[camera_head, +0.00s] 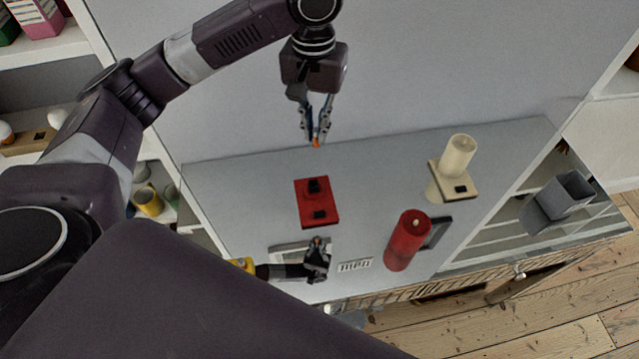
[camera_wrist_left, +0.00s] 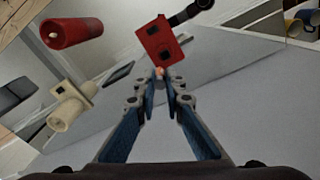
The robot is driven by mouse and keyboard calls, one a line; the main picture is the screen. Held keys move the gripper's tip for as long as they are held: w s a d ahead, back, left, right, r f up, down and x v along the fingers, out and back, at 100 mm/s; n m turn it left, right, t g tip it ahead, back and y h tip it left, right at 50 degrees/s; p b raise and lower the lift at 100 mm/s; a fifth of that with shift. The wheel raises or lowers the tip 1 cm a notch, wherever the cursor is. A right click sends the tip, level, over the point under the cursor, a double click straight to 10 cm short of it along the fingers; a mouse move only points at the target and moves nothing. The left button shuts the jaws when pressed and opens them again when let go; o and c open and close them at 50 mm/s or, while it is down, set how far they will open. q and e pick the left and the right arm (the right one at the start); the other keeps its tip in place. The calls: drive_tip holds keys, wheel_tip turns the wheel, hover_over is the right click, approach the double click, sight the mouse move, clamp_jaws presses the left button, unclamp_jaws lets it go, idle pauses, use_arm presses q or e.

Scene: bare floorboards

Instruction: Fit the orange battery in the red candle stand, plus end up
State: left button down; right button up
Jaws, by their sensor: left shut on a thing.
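The orange battery (camera_head: 316,143) is a small orange tip between the fingertips of my left gripper (camera_head: 318,133), which is shut on it. It also shows in the left wrist view (camera_wrist_left: 159,72). Its plus end cannot be made out. The red candle stand (camera_head: 305,212) is a flat red block with two black parts on top. It lies on the grey shelf top, below my gripper in the head view. In the left wrist view the stand (camera_wrist_left: 153,46) is just beyond the fingertips. I cannot tell if the battery touches it. My right gripper is not identifiable.
A red candle (camera_head: 402,245) is apart from the stand, beside a dark flat thing (camera_head: 437,232). A cream candle on its base (camera_head: 461,191) is at the right. A black-and-yellow object (camera_head: 290,271) and a small white lettered sign (camera_head: 355,265) are near the front edge.

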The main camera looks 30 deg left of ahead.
use_arm(q)
drive_tip(key=w+a, duration=0.1)
drive_tip(key=w, duration=0.1)
drive_tip(key=p, duration=0.3)
approach(313, 191)
drive_tip(key=w, duration=0.1)
drive_tip(key=shift+n, duration=0.4)
drive_tip(key=shift+w+a+f, duration=0.1)
drive_tip(key=shift+a+f, duration=0.05)
drive_tip(key=shift+f, duration=1.25)
drive_tip(key=shift+w+a+f, duration=0.1)
drive_tip(key=shift+f, duration=1.3)
drive_tip(key=shift+f, duration=0.1)
drive_tip(key=shift+s+f, duration=0.2)
drive_tip(key=shift+s, duration=0.05)
drive_tip(key=c, duration=2.1)
unclamp_jaws()
drive_tip(key=shift+s+d+f, duration=0.1)
drive_tip(key=shift+f, duration=0.05)
drive_tip(key=shift+o, duration=0.4)
drive_tip(key=shift+f, duration=0.15)
